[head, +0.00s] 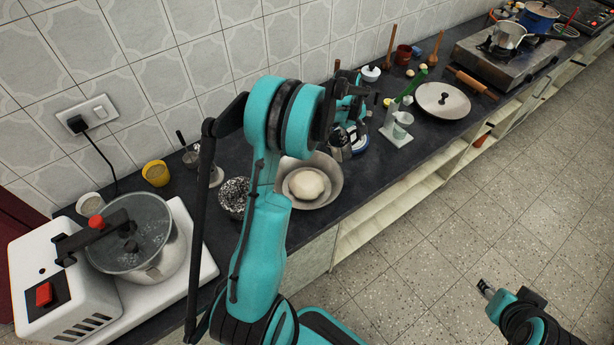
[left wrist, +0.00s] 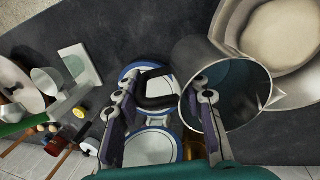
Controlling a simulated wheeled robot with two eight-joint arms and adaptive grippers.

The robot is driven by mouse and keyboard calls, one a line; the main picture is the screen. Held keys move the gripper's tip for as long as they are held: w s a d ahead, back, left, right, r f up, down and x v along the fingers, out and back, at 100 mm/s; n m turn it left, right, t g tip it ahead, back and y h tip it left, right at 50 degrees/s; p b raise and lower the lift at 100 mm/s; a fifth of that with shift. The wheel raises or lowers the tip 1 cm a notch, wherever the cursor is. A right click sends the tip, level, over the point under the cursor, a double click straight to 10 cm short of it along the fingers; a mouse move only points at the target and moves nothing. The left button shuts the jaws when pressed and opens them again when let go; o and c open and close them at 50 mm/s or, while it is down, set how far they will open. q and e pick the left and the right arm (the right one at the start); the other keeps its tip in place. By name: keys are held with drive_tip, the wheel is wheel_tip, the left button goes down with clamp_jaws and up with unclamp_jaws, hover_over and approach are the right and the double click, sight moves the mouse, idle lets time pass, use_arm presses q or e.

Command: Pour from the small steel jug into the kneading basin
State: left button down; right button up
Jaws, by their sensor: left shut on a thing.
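The kneading basin (head: 325,192) is a wide steel bowl on the dark counter, with a pale round mass of dough (head: 306,183) inside. It also shows at the upper right of the left wrist view (left wrist: 231,28). The small steel jug (head: 339,147) is at the basin's far right side. In the left wrist view the jug (left wrist: 240,82) overlaps the basin's rim, its mouth in sight. My left gripper (left wrist: 160,92) is shut on the jug's black handle (left wrist: 155,88). My right gripper (head: 485,289) is over the floor, away from the counter; its jaws are too small to judge.
Blue-rimmed white enamelware (left wrist: 150,147) lies below my left gripper. A wet grinder (head: 140,240) fills the near left.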

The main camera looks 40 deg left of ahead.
sight(339, 142)
use_arm(q)
drive_tip(key=shift+s+a+r+t+h, duration=0.25)
drive_tip(key=shift+s+r+t+h, duration=0.1)
drive_tip(key=shift+s+t, duration=0.3)
drive_tip(key=shift+s+a+r+t+h, duration=0.25)
drive_tip(key=shift+s+r+t, duration=0.15)
drive_tip(key=shift+t, duration=0.35)
drive_tip(key=shift+s+a+f+t+h+b, duration=0.1)
drive_tip(key=shift+s+a+t+h+b, duration=0.1)
drive_tip(key=shift+s+t+b, duration=0.3)
drive_tip(key=shift+s+a+f+t+h+b, duration=0.1)
drive_tip(key=shift+s+t+h+b, duration=0.1)
drive_tip(key=shift+s+t+b, duration=0.25)
drive_tip(key=shift+s+a+t+h+b, duration=0.1)
drive_tip(key=shift+s+t+h+b, duration=0.15)
drive_tip(key=shift+t+b, duration=0.4)
drive_tip(key=shift+s+a+t+h+b, duration=0.1)
drive_tip(key=shift+s+t+h+b, duration=0.15)
drive_tip(key=shift+t+b, duration=0.35)
